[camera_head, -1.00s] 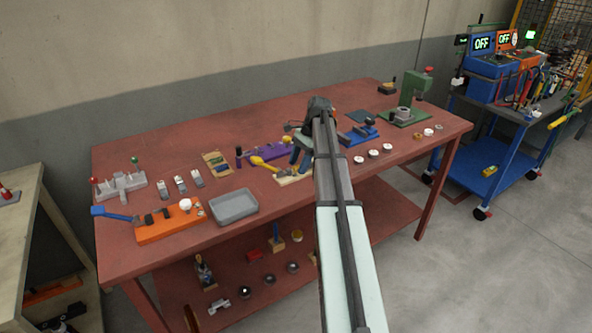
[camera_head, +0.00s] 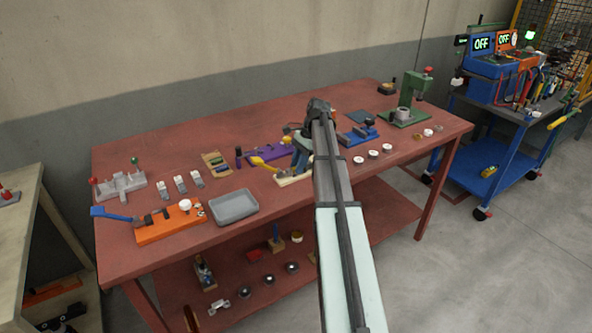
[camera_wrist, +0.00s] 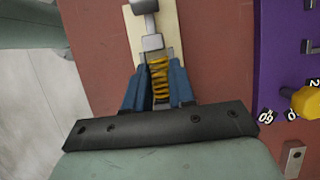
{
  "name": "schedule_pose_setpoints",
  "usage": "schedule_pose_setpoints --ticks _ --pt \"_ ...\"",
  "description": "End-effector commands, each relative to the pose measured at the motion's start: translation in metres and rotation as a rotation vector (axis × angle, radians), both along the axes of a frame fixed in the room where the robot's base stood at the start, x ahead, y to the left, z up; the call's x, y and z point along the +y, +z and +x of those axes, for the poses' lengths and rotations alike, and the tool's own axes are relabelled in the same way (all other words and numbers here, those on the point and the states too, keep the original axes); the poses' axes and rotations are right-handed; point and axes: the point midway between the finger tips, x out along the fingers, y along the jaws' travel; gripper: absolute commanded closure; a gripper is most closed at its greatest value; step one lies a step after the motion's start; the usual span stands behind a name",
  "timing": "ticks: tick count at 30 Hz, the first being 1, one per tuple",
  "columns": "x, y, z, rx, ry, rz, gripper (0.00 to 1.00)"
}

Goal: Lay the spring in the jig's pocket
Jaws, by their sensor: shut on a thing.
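The spring (camera_wrist: 160,82) is a yellow-orange coil between the blue fingers of my gripper (camera_wrist: 160,90) in the wrist view. My gripper is shut on it. The spring is over or at a cream plate (camera_wrist: 133,32) with grey metal blocks (camera_wrist: 152,42), apparently the jig. One grey block sits right at the spring's far end. I cannot tell whether the spring touches the pocket floor. In the head view my gripper (camera_head: 302,150) is low over the cream plate (camera_head: 291,180), and my arm hides the spring and part of the plate.
A purple fixture (camera_head: 266,153) with a yellow handle (camera_head: 262,163) stands close on the left in the head view; its purple plate (camera_wrist: 270,60) is on the right in the wrist view. A blue fixture (camera_head: 358,134) is to the right. A grey tray (camera_head: 233,206) lies front left.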

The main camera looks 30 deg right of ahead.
Motion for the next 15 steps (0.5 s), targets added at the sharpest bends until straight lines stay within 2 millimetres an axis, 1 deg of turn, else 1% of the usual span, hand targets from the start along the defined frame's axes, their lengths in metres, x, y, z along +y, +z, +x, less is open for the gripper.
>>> schedule_pose_setpoints --ticks 5,8,11,15 --pt "0.000 0.001 0.000 0.000 0.000 0.000 1.00" --pt "0.000 0.008 0.000 -0.001 0.001 0.000 1.00" --pt "0.000 0.020 0.001 -0.001 0.000 0.000 1.00" --pt "0.000 0.044 0.001 -0.001 0.000 0.000 1.00"
